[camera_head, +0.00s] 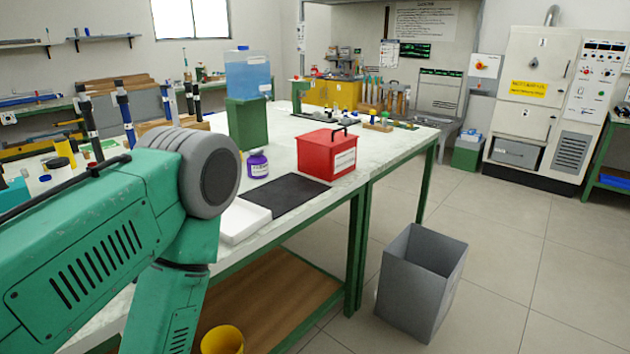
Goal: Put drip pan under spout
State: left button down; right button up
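A white shallow tray (240,221), which looks like the drip pan, lies at the front edge of the bench, partly hidden behind my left arm. A clear tank of blue liquid (248,77) stands on a green block (247,122) farther back on the bench. Neither gripper is in view.
A black mat (285,196) lies right of the tray, with a red box (328,154) behind it. A purple bottle (258,165) stands between the tray and the green block. A grey bin (422,283) stands on the floor, and a yellow bucket (222,341) is low near my arm.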

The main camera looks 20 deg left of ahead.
aim_at(243, 218)
jog(key=i+l, duration=0.15)
jog(key=i, duration=0.35)
jog(key=i+l, duration=0.2)
jog(key=i, duration=0.3)
jog(key=j+u, duration=0.05)
